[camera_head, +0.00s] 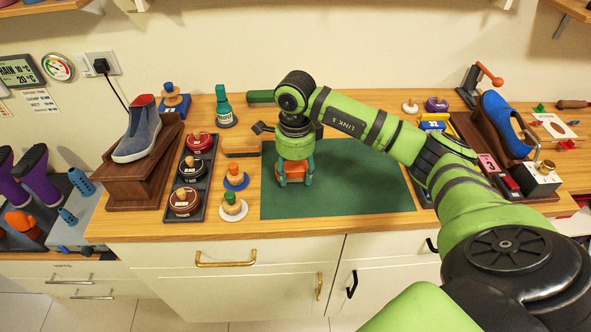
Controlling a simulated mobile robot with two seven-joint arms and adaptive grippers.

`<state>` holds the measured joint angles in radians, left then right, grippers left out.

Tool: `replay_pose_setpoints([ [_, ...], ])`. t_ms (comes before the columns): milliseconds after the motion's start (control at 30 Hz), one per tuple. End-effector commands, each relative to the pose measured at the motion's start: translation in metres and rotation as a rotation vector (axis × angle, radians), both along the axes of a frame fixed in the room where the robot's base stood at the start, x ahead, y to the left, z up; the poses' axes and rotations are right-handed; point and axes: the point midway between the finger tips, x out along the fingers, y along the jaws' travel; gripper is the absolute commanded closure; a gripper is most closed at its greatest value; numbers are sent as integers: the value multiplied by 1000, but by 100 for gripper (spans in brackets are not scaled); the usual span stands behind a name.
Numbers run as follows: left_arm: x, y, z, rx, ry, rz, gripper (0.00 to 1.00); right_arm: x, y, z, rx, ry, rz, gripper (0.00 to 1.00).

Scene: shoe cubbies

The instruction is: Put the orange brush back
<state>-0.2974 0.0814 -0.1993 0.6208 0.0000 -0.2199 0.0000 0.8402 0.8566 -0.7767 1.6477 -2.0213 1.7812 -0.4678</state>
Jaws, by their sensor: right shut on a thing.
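My right gripper (295,180) points down over the green mat (350,185), near its left side. Its teal fingers are shut on an orange thing, which looks like the orange brush (293,168). Only part of the brush shows between the fingers; the gripper body hides the rest. I cannot tell whether it touches the mat. My left gripper is not in view.
A blue-grey shoe (140,135) and a blue shoe (503,125) stand on wooden stands. The mat's front is clear.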

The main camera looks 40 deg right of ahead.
Motion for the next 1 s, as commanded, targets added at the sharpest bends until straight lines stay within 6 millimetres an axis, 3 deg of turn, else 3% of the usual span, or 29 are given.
replay_pose_setpoints([
  [467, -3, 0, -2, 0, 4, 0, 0, 0, 0, -14, 0, -2, 0, 74],
  [500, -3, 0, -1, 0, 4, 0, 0, 0, 0, -13, 0, -2, 0, 40],
  [533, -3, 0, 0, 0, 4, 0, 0, 0, 0, -12, 0, -2, 0, 28],
  [567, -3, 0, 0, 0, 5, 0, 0, 0, 0, -12, 0, -1, 0, 24],
  [1000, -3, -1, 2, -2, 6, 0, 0, 1, 0, -5, 0, -4, 0, 24],
])
